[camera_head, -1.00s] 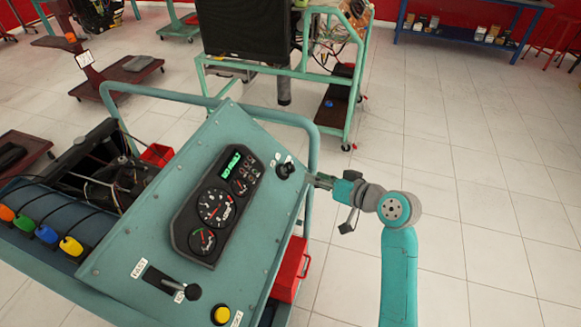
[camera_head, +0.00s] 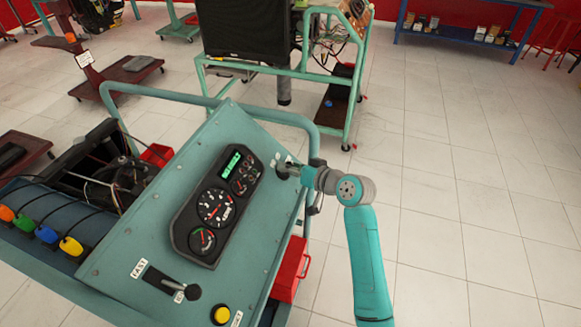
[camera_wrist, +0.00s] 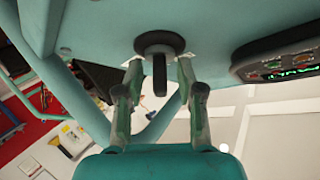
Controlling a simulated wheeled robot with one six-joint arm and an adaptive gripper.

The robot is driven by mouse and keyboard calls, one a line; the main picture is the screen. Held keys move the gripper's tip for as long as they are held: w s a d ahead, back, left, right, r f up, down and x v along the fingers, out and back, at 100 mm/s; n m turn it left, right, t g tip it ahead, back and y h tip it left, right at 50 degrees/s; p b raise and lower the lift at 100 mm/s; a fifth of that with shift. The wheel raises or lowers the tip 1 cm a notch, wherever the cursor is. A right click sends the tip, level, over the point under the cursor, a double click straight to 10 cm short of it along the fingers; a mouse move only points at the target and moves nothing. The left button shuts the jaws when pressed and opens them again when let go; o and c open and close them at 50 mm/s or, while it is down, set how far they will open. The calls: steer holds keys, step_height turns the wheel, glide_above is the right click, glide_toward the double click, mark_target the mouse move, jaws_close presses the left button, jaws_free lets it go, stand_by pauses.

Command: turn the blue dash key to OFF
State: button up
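The dash key (camera_head: 281,171) is at the upper right of the sloped teal dash panel (camera_head: 135,232). In the wrist view the key (camera_wrist: 159,72) shows as a dark round base with a bar sticking out toward my gripper; no blue shows on it. My gripper (camera_head: 291,171) is at the panel's right edge, at the key. In the wrist view my gripper (camera_wrist: 159,80) is open, one finger on each side of the key, with gaps between. The small labels beside the key are partly hidden and unreadable.
The gauge cluster (camera_head: 217,207) with a lit green display is left of the key. A lever (camera_head: 192,292) and a yellow button (camera_head: 221,314) sit lower on the panel. A teal tube frame (camera_head: 313,150) runs close behind my gripper. Open floor lies to the right.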

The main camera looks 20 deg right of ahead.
jaws_close()
steer(key=shift+n, duration=0.3)
steer(key=n+y, duration=0.2)
steer(key=n, duration=0.2)
steer(key=shift+g+y, duration=0.4)
steer(key=shift+n+g+y, duration=0.65)
steer(key=shift+n+y, duration=0.1)
steer(key=shift+n, duration=0.9)
steer(key=shift+n+g+y, duration=0.65)
steer(key=shift+n+y, duration=0.1)
steer(key=shift+n, duration=0.9)
steer(key=shift+f, duration=0.1)
jaws_free()
